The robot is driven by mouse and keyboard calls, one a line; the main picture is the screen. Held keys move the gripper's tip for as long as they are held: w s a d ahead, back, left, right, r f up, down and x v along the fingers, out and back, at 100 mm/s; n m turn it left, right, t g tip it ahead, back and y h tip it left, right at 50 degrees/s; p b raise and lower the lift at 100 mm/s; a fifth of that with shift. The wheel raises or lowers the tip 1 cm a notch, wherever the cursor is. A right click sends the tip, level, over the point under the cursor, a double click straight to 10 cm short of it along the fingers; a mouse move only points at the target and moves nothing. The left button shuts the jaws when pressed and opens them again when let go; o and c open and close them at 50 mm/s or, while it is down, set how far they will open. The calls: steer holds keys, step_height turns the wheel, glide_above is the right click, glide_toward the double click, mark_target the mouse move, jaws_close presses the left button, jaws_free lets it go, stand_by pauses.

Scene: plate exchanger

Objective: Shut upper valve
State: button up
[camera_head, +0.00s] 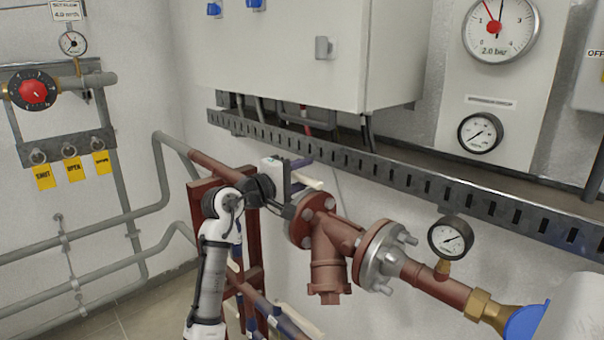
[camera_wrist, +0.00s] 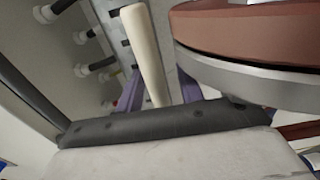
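A cream lever (camera_head: 310,183) shows beside the rust-red pipe at the upper valve position, partly hidden by my gripper. It also shows in the wrist view (camera_wrist: 148,55), pointing away from the camera. My gripper (camera_head: 300,175) is at this lever, left of the flanged red fitting. In the wrist view, two purple fingers (camera_wrist: 161,90) stand on either side of the lever's near end, with visible gaps, so my gripper looks open around it. The valve body is mostly hidden. A second pale lever (camera_head: 302,319) shows lower down.
The red flanged fitting (camera_head: 329,245) is close to the right of my gripper, and a large flange (camera_wrist: 255,40) fills the wrist view's upper right. Bolts with white ends (camera_wrist: 82,68) are at left. A perforated rail (camera_head: 400,175) and a grey cabinet (camera_head: 290,50) are above.

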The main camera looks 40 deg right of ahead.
jaws_close()
steer(key=shift+a, duration=0.15)
